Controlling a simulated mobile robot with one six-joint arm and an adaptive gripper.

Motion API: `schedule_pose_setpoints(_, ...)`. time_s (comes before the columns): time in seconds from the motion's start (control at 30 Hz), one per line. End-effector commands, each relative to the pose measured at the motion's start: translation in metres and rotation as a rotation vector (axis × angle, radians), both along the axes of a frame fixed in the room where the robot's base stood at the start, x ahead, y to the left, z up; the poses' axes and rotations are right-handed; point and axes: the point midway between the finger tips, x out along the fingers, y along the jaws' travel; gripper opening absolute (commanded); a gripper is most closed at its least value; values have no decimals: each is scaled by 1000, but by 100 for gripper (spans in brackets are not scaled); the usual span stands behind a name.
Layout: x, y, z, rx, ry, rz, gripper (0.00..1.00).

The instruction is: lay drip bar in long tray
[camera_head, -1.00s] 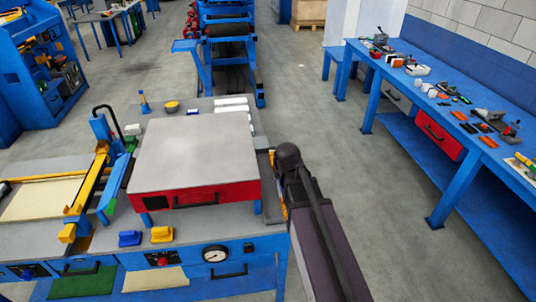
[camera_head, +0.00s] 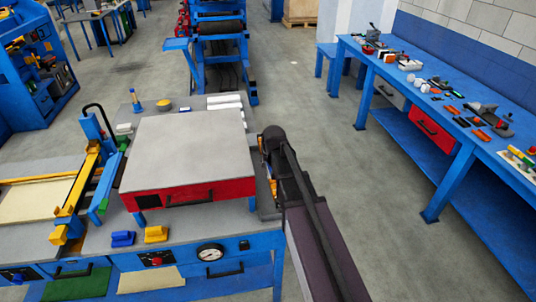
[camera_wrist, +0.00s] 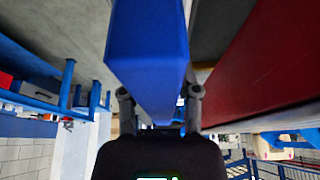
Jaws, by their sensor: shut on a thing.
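My gripper (camera_wrist: 160,102) is shut on a broad, smooth blue bar (camera_wrist: 150,45), which I take to be the drip bar. The bar runs between the two fingers and out of the top of the wrist view. In the head view my arm hides the bar, and my gripper is beside the right edge of the red-fronted press. A grey strip (camera_head: 267,209) shows at the press's right side, partly behind my arm. It may be the long tray, but I cannot tell, nor whether the bar touches it.
The press (camera_head: 190,153) with its red front stands left of my arm; its red side (camera_wrist: 270,60) is close in the wrist view. A blue workbench (camera_head: 420,110) with tools stands to the right. Clear grey floor (camera_head: 350,180) lies between.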

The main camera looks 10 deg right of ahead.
Motion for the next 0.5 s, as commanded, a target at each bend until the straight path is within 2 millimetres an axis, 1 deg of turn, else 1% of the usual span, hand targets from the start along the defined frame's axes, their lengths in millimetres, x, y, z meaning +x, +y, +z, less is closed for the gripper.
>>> schedule_pose_setpoints(0.03,19,0,-4,0,0,0,0)
schedule_pose_setpoints(0.2,54,0,-9,0,0,0,0)
schedule_pose_setpoints(0.33,70,0,-12,0,0,0,0)
schedule_pose_setpoints(0.5,79,0,-13,0,0,1,0)
